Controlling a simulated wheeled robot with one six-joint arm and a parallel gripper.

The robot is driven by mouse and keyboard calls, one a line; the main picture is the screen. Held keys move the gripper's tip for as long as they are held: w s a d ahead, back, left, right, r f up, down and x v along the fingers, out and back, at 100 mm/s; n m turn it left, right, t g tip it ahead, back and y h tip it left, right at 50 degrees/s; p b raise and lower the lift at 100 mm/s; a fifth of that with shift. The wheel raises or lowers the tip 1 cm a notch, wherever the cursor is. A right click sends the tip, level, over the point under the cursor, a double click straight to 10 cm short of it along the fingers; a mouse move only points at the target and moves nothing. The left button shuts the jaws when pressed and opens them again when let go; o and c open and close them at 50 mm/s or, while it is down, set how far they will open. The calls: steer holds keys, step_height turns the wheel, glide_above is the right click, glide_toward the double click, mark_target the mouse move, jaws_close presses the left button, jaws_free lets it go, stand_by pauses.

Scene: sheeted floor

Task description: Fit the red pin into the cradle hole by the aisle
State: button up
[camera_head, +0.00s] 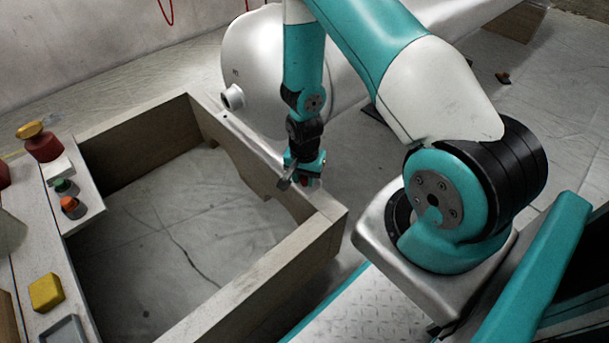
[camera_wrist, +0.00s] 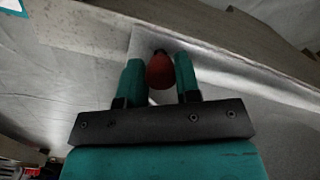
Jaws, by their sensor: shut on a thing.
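The red pin (camera_wrist: 160,72) is between the two teal fingers of my gripper (camera_wrist: 158,62) in the wrist view, and the fingers are shut on it. A small dark patch shows at the pin's far end; I cannot tell whether it is a hole or part of the pin. In the head view my gripper (camera_head: 303,178) points down at the right-hand rail of the wooden cradle (camera_head: 322,222), near its front corner. Only a speck of red shows there. Whether the pin touches the rail or sits in a hole cannot be told.
A large pale cylinder (camera_head: 262,75) lies behind the rail. Sheeted floor shows open inside the cradle.

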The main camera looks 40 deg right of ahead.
mark_target(304, 177)
steer(key=shift+f, duration=0.15)
steer(key=o, duration=1)
steer(key=shift+s+d, duration=0.1)
steer(key=shift+s, duration=0.1)
step_height(304, 177, up, 18)
steer(key=p, duration=0.7)
steer(key=shift+w+f, duration=0.2)
steer(key=shift+w, duration=0.05)
steer(key=shift+a, duration=0.2)
